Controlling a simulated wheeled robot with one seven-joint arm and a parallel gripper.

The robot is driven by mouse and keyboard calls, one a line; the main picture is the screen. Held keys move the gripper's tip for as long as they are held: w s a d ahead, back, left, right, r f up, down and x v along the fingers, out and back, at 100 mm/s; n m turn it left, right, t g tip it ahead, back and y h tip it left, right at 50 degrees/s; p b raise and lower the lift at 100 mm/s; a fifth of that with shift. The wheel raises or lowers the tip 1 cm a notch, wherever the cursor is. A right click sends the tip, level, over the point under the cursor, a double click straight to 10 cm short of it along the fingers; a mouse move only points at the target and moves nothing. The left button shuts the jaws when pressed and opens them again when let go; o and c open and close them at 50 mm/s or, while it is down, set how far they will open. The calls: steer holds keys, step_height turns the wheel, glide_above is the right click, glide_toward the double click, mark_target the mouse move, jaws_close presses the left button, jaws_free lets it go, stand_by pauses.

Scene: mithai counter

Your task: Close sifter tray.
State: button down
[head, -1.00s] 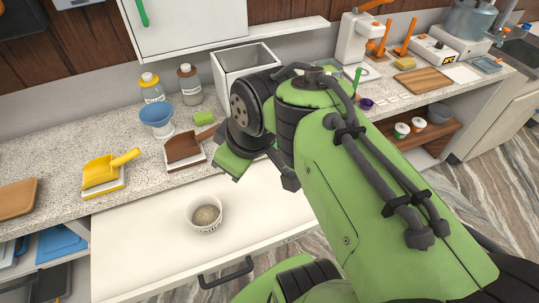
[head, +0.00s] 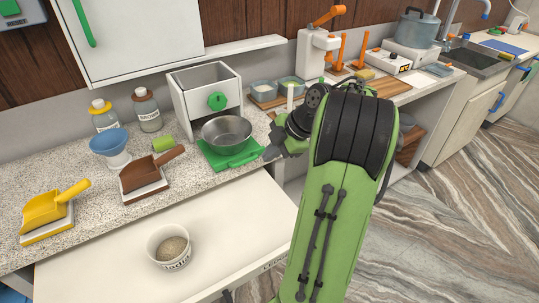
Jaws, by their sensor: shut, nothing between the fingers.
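A white open-topped box (head: 177,103) with a green round knob (head: 217,101) stands on the counter; it looks like the sifter. A green tray-like piece (head: 222,160) sticks out in front of it, with a metal bowl (head: 226,133) over it. I cannot tell how far the green piece extends under the box. My gripper (head: 269,152) is shut and empty, just right of the green piece. Its fingers are small and partly hidden by my wrist; I cannot tell whether they touch the tray.
A white pull-out surface (head: 105,264) extends from below the counter, carrying a white tub of grainy powder (head: 168,247). A brown scoop (head: 150,170), yellow scoop (head: 45,210), blue funnel (head: 108,141) and two bottles stand left. Open floor (head: 450,200) lies right.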

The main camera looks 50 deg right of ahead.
steer(key=w+f+b, duration=0.1)
steer(key=w+f, duration=0.5)
steer(key=w, duration=0.1)
steer(key=shift+a, duration=0.15)
steer(key=w+d+p, duration=0.1)
steer(key=w+p, duration=0.2)
steer(key=w, duration=0.1)
steer(key=w+d+p, duration=0.1)
steer(key=w+p, duration=0.2)
steer(key=w, duration=0.2)
steer(key=w+d+p, duration=0.2)
steer(key=w+p, duration=0.1)
steer(key=w, duration=0.2)
steer(key=shift+r, duration=0.2)
steer(key=shift+w+d+f+p, duration=0.1)
steer(key=shift+w+d+p, duration=0.1)
steer(key=shift+w+p, duration=0.25)
steer(key=shift+w+d+f+p, duration=0.1)
steer(key=shift+w+d+p, duration=0.05)
steer(key=shift+w+p, duration=0.2)
steer(key=shift+w+r, duration=0.1)
